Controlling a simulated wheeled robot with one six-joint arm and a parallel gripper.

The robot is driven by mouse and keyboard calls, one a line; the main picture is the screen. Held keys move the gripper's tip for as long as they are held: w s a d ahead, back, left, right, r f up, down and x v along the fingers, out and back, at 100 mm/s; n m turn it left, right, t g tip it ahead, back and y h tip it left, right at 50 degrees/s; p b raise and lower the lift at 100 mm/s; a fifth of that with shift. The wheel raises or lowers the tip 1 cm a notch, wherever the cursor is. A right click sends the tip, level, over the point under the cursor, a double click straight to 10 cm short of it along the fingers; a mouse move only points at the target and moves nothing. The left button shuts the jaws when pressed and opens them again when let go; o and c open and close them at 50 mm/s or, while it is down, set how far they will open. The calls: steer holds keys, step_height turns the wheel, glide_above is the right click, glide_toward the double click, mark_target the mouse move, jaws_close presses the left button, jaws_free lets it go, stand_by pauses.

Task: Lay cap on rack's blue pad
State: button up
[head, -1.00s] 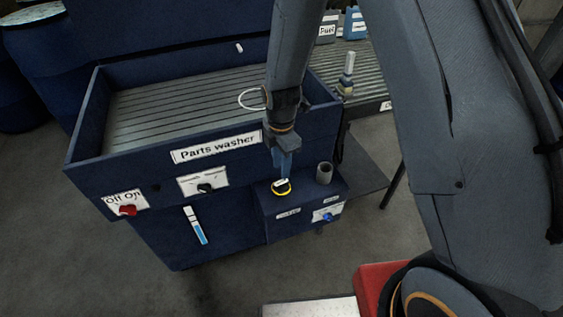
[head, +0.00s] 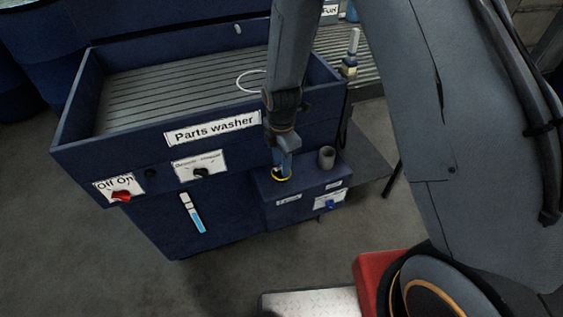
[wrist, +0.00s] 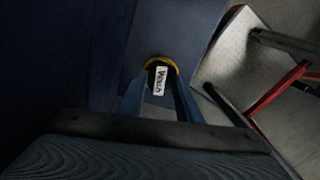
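The cap is a round black piece with a yellow rim and a white label; in the wrist view the cap (wrist: 160,60) lies between my two blue fingers. In the head view the cap (head: 276,178) sits on the box top at the washer's front, partly hidden by the fingers. My gripper (head: 283,168) points down at it, and its fingertips flank the cap in the wrist view (wrist: 161,82). Whether they press on it cannot be told. No rack with a blue pad can be made out for certain.
The parts washer (head: 170,146) has a slatted basin with a white ring (head: 240,86) in it. A grey cup (head: 327,156) stands on the box just right of my gripper. A bottle (head: 350,58) stands on the slatted table behind.

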steer(key=shift+f, duration=0.1)
jaws_close()
steer(key=shift+r+p, duration=1.8)
steer(key=shift+r, duration=0.75)
